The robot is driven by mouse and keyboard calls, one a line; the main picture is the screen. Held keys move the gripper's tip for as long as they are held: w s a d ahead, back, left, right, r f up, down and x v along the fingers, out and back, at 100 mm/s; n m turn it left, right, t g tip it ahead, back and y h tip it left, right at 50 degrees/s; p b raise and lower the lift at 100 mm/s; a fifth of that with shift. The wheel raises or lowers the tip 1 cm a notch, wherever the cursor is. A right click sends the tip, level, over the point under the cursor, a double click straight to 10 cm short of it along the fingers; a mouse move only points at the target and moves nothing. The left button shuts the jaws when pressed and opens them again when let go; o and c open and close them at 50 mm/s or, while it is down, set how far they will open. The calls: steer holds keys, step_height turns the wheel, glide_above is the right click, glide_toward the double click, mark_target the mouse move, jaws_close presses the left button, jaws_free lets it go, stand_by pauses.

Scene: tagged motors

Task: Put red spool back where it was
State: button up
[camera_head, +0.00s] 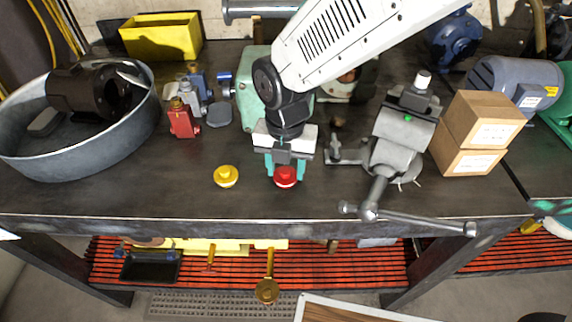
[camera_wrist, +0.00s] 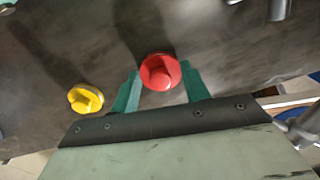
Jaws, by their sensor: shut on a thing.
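The red spool (camera_head: 286,177) is near the front of the dark workbench, between the fingers of my gripper (camera_head: 288,172). In the wrist view the red spool (camera_wrist: 160,72) sits between the two green fingertips (camera_wrist: 160,90), and my gripper is shut on it. I cannot tell whether the spool touches the bench top or is held just above it. A yellow spool (camera_head: 226,176) stands on the bench to the left, apart from my gripper; it also shows in the wrist view (camera_wrist: 85,99).
A grey vise (camera_head: 396,140) with a long handle stands to the right, beside two cardboard boxes (camera_head: 470,162). A round metal tub (camera_head: 60,165) holding a dark motor is at the left. A small red thing (camera_head: 182,120) stands behind left. Bench front near the spools is clear.

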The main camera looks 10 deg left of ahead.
mark_target(286, 169)
steer(key=o, duration=0.8)
steer(key=shift+f, duration=0.15)
step_height(286, 169, up, 12)
steer(key=shift+r, duration=0.2)
